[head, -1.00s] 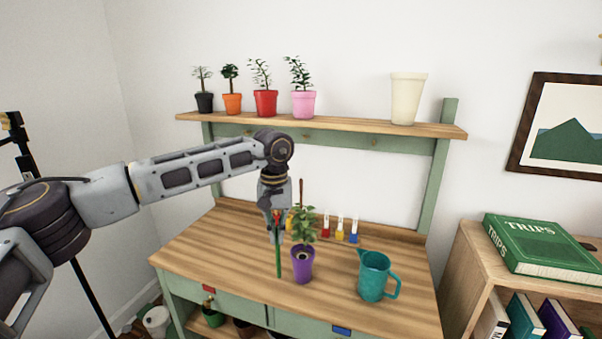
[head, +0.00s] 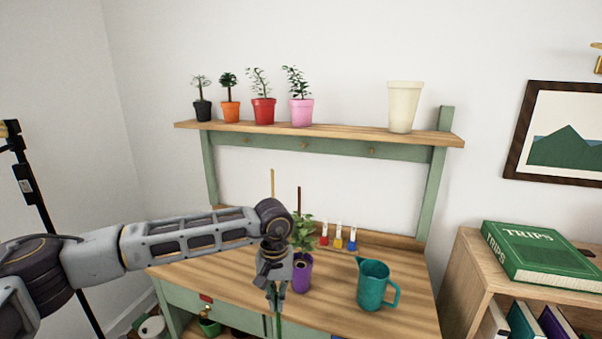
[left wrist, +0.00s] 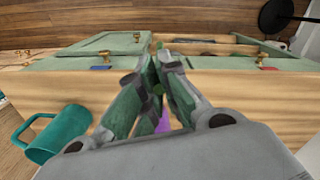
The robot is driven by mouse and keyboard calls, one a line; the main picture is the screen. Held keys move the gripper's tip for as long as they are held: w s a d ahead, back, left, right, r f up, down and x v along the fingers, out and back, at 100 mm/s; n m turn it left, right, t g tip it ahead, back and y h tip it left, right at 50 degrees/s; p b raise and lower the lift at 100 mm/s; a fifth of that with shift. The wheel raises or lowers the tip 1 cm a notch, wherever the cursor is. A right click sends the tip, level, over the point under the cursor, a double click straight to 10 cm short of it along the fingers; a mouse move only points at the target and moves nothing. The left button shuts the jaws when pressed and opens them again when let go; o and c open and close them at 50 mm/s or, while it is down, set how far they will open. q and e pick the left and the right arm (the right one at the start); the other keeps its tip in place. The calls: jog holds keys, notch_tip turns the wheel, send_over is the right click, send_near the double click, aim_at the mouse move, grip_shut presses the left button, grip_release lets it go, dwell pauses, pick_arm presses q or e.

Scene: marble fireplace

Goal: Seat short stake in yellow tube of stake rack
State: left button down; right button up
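My left gripper (head: 274,300) is shut on a thin green stake (head: 279,322), which hangs upright below it at the bench's front. The stake's lower end is cut off by the picture's edge. In the left wrist view the gripper's fingers (left wrist: 158,58) meet, with the green stake between them, its length hard to make out. A tall tan stake (head: 272,182) and a dark brown stake (head: 299,199) stand upright at the back of the bench. Their bases, the rack and its yellow tube are hidden behind my arm and the plant. My right gripper is out of view.
A purple pot (head: 302,276) with a plant stands just right of my gripper. A teal jug (head: 373,285) is further right. Small red (head: 324,240), yellow (head: 338,242) and blue (head: 352,244) pieces with white tops stand behind. Bare wooden benchtop (head: 407,290) lies right of the jug.

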aim_at(278, 317)
pick_arm(q)
jog(key=f, duration=0.1)
jog(key=s+f, duration=0.1)
jog(key=f, duration=0.1)
jog(key=s+a+f, duration=0.1)
jog(key=shift+f, duration=0.4)
jog(key=shift+a, duration=0.1)
